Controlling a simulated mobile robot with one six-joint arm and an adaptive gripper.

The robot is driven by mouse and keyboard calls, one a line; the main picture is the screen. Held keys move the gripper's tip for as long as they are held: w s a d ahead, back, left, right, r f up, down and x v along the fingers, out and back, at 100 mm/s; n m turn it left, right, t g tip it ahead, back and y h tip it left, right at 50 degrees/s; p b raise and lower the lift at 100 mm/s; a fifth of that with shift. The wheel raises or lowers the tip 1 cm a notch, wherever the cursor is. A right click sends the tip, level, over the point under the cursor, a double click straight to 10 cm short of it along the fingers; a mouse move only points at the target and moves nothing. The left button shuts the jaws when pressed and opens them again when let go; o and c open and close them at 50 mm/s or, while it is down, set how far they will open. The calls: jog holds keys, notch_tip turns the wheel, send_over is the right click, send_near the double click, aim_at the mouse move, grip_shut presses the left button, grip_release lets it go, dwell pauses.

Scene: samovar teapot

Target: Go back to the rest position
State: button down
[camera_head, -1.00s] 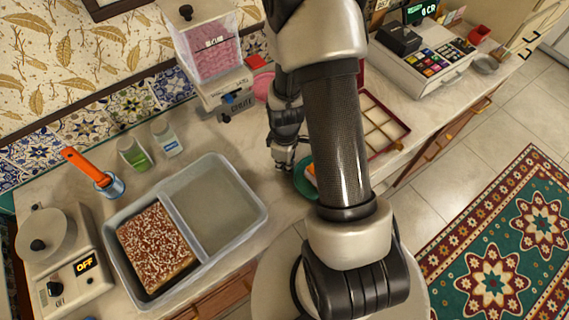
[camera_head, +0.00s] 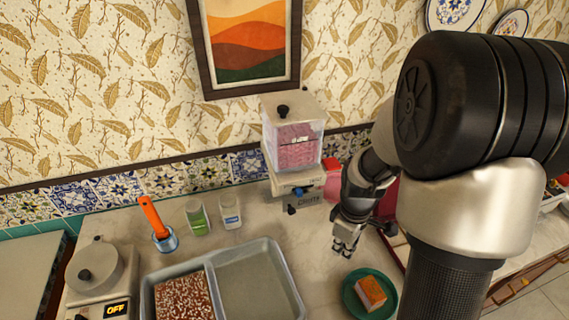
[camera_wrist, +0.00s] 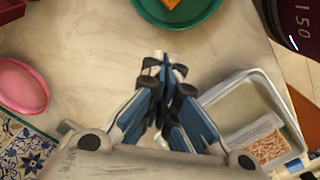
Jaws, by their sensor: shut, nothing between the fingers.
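My gripper (camera_head: 344,246) is shut and empty in the head view. It hangs above the counter, between the grey tray and the green plate. In the wrist view my gripper (camera_wrist: 165,62) has its fingertips together with nothing between them, over bare counter. The green plate (camera_head: 349,300) holds an orange-topped piece of cake (camera_head: 371,292); the plate also shows at the top of the wrist view (camera_wrist: 146,8). My arm covers much of the right side of the head view.
A grey two-part tray (camera_head: 284,262) holds a sprinkled cake (camera_head: 183,297) on its left. Behind it stand two small bottles (camera_head: 197,218) and an orange-handled tool (camera_head: 153,217). A dispenser with pink contents (camera_head: 297,150) stands at the wall, left of my gripper. A scale (camera_head: 95,280) stands far left.

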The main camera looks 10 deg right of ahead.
jog(key=s+a+r+m+t, duration=0.2)
jog(key=s+a+r, duration=0.3)
jog(key=r, duration=0.5)
jog(key=s+a+r+m+t, duration=0.2)
jog(key=s+a+r+m, duration=0.3)
jog(key=r, duration=0.6)
jog(key=shift+s+a+m+t, duration=0.3)
jog(key=shift+s+a, duration=0.05)
jog(key=shift+s, duration=0.9)
jog(key=shift+r, duration=0.1)
